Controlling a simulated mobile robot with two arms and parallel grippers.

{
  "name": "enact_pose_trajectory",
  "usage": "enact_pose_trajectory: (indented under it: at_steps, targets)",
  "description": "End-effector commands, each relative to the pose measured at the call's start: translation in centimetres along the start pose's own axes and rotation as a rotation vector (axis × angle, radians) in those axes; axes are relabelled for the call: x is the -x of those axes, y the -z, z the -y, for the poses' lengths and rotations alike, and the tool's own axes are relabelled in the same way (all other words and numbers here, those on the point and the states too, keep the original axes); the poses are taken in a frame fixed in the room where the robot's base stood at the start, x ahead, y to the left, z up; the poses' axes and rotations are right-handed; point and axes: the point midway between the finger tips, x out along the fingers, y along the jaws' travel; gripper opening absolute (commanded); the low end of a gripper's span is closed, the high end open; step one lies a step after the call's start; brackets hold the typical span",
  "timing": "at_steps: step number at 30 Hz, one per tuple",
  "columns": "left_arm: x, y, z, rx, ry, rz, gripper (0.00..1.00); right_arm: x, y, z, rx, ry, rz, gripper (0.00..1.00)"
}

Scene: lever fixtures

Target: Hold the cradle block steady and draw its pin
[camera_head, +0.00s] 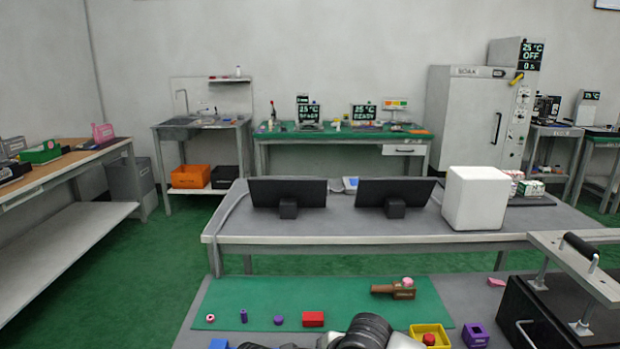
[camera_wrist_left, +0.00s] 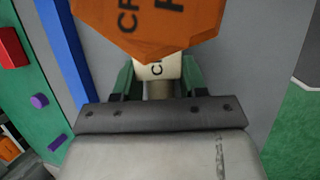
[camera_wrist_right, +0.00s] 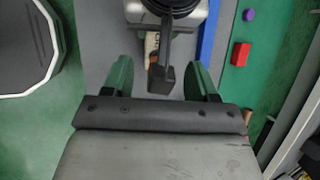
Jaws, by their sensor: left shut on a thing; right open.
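In the left wrist view an orange faceted piece (camera_wrist_left: 150,22) with partly cut-off dark lettering fills the top. Below it is a cream lettered part (camera_wrist_left: 157,68). My left gripper (camera_wrist_left: 158,84) is shut on the cream part, its green fingers on both sides. In the right wrist view a cream lettered part (camera_wrist_right: 152,45) shows partly behind a black bar with a blocky end (camera_wrist_right: 162,78). My right gripper (camera_wrist_right: 165,75) is open, with its fingers apart on either side of that bar. I cannot tell which part is the pin. The head view does not show the fingers.
In the head view the green mat (camera_head: 255,297) holds a red block (camera_head: 313,319), small purple pieces and a brown tool (camera_head: 393,291). A yellow tray (camera_head: 429,334) and a purple block (camera_head: 475,335) lie to the right. A black lever fixture (camera_head: 560,310) stands at far right.

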Motion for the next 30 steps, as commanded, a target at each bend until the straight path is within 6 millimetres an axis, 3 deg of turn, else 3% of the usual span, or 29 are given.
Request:
enact_pose_trajectory:
  at_steps: [16,21,29,30]
  targets:
    - [0.1,-0.1,-0.2,-0.001,-0.005,0.003,0.14,10.2,-0.1,0.0,0.003,0.006,0.003,0.58]
    - [0.1,-0.1,-0.2,-0.002,-0.006,0.004,0.14,11.6,-0.1,0.0,0.002,0.004,0.004,0.58]
    - [0.2,-0.2,-0.2,-0.002,-0.006,0.004,0.14,11.8,-0.1,0.0,0.002,0.003,0.004,0.58]
    - [0.2,-0.2,-0.2,-0.002,-0.006,0.004,0.44,11.8,-0.1,0.0,0.002,0.003,0.004,0.58]
